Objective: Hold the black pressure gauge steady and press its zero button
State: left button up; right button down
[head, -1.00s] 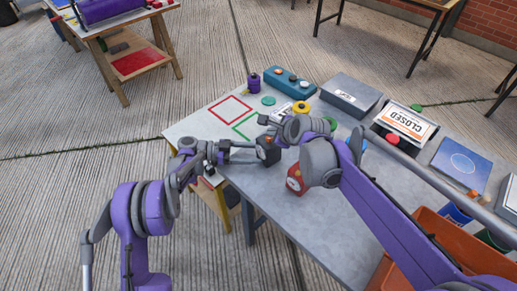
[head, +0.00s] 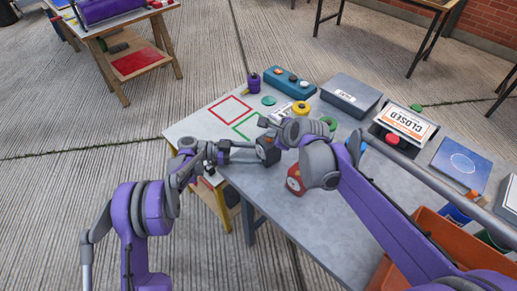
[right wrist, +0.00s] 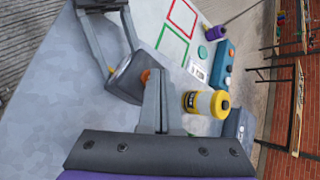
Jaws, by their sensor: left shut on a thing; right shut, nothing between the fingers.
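The black pressure gauge (head: 268,153) is held above the left part of the grey table; in the right wrist view its dark body (right wrist: 126,82) shows tilted. My left gripper (head: 256,151) is shut on it, and its two fingers grip the gauge in the right wrist view (right wrist: 124,60). An orange button (right wrist: 146,76) sits on the gauge's side. My right gripper (head: 271,138) is shut and empty, with its fingertips (right wrist: 154,76) right beside the orange button. I cannot tell whether they touch it. The gauge's dial is not readable.
A red gauge (head: 295,180) stands near the front table edge (head: 275,222). Behind are a teal button box (head: 290,83), a grey box (head: 350,95) and a CLOSED sign (head: 405,125). An orange crate (head: 425,222) is at right.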

pick_arm(q)
jog(key=shift+f, duration=0.15)
dwell(0.4)
pick_arm(e)
jog(key=shift+r, duration=0.45)
jog(key=shift+r, duration=3)
pick_arm(q)
jog(key=o, duration=1)
jog(key=shift+w, duration=0.1)
